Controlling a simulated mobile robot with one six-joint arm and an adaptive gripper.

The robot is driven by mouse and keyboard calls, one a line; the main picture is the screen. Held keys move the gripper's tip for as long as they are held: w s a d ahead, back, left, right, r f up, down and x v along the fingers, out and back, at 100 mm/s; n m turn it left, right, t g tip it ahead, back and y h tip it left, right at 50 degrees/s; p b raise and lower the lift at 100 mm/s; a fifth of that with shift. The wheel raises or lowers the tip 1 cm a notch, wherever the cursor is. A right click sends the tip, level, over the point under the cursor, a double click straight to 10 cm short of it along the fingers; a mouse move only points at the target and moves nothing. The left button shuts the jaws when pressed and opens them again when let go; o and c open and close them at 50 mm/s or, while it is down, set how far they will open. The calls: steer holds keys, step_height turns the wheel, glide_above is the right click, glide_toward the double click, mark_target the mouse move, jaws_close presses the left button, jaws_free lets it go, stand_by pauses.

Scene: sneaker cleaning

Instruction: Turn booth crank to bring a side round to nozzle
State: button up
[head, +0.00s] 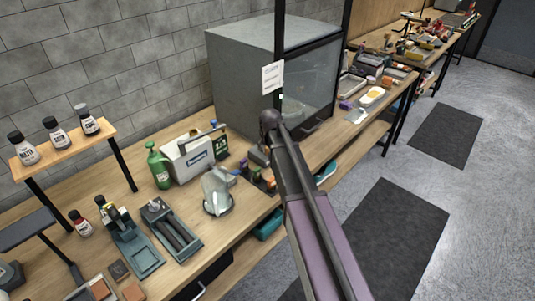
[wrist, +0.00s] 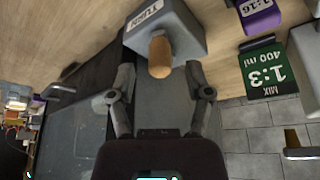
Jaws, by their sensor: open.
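The booth (head: 243,85) is a grey cabinet with a dark glass front at the back of the bench. In the wrist view, the crank shows as a grey block (wrist: 172,25) with a "TURN" label and a rounded wooden knob (wrist: 160,57) facing me. My gripper (wrist: 160,72) is open, its two fingers spread on either side of the knob. Gaps show on both sides, and the knob appears untouched. In the head view my arm covers most of the gripper and crank area. The nozzle and any sneaker inside the booth cannot be made out.
A green "MIX 1:3 400 ml" card (wrist: 268,72) and a purple "1:16" item (wrist: 260,14) lie close beside the crank.

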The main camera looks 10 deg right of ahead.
steer(key=shift+b+x, duration=0.8)
steer(key=shift+x, duration=0.35)
jaws_close()
